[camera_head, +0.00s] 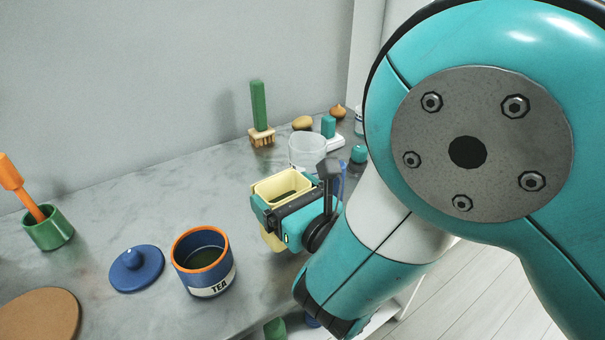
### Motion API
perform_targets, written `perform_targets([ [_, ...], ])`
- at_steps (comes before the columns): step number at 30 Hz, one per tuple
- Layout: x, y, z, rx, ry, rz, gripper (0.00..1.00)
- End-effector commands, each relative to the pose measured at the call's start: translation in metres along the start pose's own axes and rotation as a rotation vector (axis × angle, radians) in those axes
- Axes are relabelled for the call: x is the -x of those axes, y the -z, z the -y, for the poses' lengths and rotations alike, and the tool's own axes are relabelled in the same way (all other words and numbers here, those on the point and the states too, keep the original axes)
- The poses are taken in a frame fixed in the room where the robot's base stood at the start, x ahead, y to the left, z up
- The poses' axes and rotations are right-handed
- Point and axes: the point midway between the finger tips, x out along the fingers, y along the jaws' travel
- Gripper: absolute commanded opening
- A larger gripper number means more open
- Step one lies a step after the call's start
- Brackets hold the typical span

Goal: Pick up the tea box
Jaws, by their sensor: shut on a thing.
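A pale yellow open box (268,189) with something dark green inside is held in my gripper (285,208), near the middle of the counter. My gripper is shut on the box from the right, and its jaws hide much of the box's sides. A lower yellow part shows beneath the gripper. I cannot tell whether the box touches the counter. No lettering shows on it. A blue canister (199,278) with an orange rim and a "TEA" label stands open to the left, apart from my gripper, with greenish contents.
A blue lid (137,268) lies left of the canister. A green pot (49,229) with an orange-handled tool and a brown round board (38,317) are far left. A brush (260,115), a clear container (306,150) and small items stand behind. Bare counter lies between the lid and brush.

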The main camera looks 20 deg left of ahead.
Motion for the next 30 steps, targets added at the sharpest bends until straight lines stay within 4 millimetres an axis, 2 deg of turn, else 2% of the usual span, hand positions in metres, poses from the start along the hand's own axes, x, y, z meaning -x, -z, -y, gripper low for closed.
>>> perform_targets([
  [1,0.0,-0.021,0.0,0.0,0.0,0.002,0.47],
  [9,0.0,-0.088,0.0,0.0,0.0,0.002,0.47],
  [15,0.0,-0.13,0.0,0.0,0.0,0.001,0.47],
  [21,0.0,-0.155,0.0,0.0,0.0,0.001,0.47],
  [30,0.0,-0.167,0.0,0.0,0.0,0.001,0.47],
])
